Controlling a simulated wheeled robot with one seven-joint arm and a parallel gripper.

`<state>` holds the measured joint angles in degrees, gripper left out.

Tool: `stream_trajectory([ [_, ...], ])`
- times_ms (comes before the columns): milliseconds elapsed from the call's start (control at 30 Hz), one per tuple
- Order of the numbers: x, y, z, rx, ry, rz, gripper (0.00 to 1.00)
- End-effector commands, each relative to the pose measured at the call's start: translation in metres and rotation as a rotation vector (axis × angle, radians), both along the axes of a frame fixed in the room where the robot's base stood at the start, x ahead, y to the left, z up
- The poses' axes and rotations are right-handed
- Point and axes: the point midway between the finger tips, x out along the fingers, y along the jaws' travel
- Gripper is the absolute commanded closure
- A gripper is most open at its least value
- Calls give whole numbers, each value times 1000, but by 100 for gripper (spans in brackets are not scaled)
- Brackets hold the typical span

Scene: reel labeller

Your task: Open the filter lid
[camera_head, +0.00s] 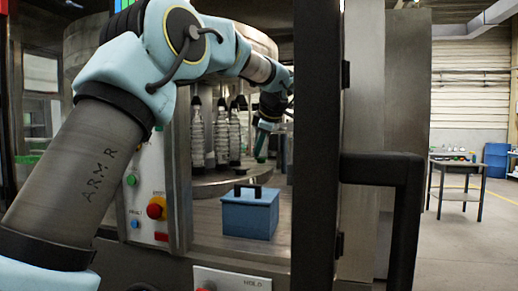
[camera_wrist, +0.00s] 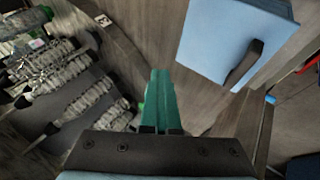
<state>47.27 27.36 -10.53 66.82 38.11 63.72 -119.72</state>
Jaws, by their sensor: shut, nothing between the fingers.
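The blue filter box (camera_head: 248,217) stands on the machine's metal deck, with its flat lid (camera_head: 246,195) closed and a black handle (camera_head: 248,188) on top. In the wrist view the blue lid (camera_wrist: 215,45) is at the upper right, with its black handle (camera_wrist: 244,65) at the lower right part of it. My gripper (camera_head: 262,146), with green fingers, is above and a little behind the box in the head view, apart from it. In the wrist view my gripper (camera_wrist: 159,78) points beside the lid, its fingers together and empty.
Several clear bottles with black caps (camera_head: 222,135) stand on a round turntable (camera_head: 215,183) behind the box; they also show at the left of the wrist view. A dark door frame (camera_head: 318,150) rises at the right. A panel with a red button (camera_head: 156,208) is at the left.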

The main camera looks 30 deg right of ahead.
Motion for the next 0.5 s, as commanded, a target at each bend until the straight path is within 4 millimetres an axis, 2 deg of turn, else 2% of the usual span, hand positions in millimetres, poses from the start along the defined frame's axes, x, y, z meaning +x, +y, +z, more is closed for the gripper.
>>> stream_trajectory([
  [467,0,0,0,0,0,0,100],
  [500,0,0,0,0,0,0,97],
])
